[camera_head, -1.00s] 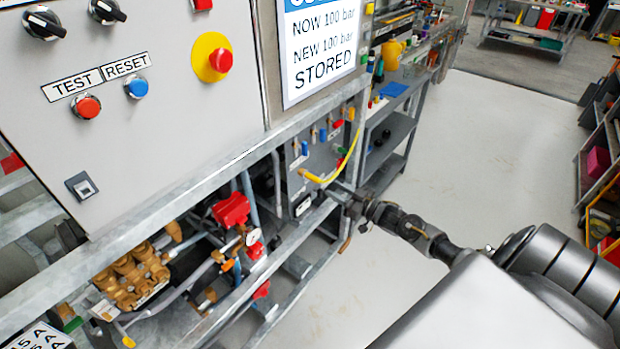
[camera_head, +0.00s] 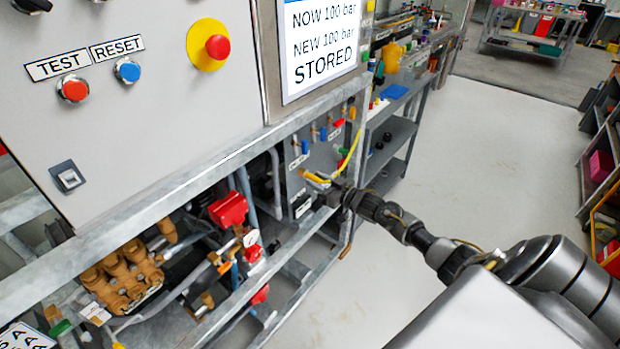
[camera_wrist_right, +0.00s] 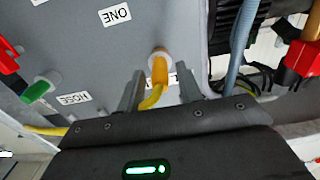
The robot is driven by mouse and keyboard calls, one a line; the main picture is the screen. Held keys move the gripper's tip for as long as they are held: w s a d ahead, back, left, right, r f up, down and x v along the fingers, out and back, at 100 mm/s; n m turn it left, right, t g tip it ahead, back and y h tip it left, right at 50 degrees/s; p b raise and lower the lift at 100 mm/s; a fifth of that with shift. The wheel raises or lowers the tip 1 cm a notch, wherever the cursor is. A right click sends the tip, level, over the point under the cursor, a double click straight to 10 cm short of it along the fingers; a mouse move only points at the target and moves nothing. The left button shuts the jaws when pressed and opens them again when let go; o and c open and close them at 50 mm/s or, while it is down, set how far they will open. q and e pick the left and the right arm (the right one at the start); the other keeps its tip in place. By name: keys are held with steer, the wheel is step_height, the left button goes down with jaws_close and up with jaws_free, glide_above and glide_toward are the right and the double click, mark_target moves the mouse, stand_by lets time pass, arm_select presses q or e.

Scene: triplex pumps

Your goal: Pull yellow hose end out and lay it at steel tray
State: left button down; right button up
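The yellow hose (camera_head: 347,154) curves down across the grey panel in the head view. Its orange-yellow end (camera_wrist_right: 159,68) sits in a white round port in the wrist view, near the label ONE. My right gripper (camera_wrist_right: 160,92) is at the panel, its two fingers apart on either side of the hose end, with gaps visible. In the head view the right gripper (camera_head: 328,186) is small and its fingers are hard to make out. My left gripper is not in view. I cannot identify the steel tray for certain.
A green connector (camera_wrist_right: 37,91) and a red handle (camera_wrist_right: 8,60) are left of the gripper in the wrist view. A blue hose (camera_wrist_right: 238,50) runs to its right. A red valve block (camera_head: 228,209) and brass pump (camera_head: 122,278) lie left. The floor (camera_head: 470,170) is clear.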

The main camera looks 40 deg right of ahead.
jaws_close()
steer(key=shift+s, duration=0.15)
steer(key=shift+p+v, duration=0.75)
steer(key=shift+v, duration=0.2)
steer(key=shift+p+v, duration=1.35)
steer(key=shift+v, duration=1.25)
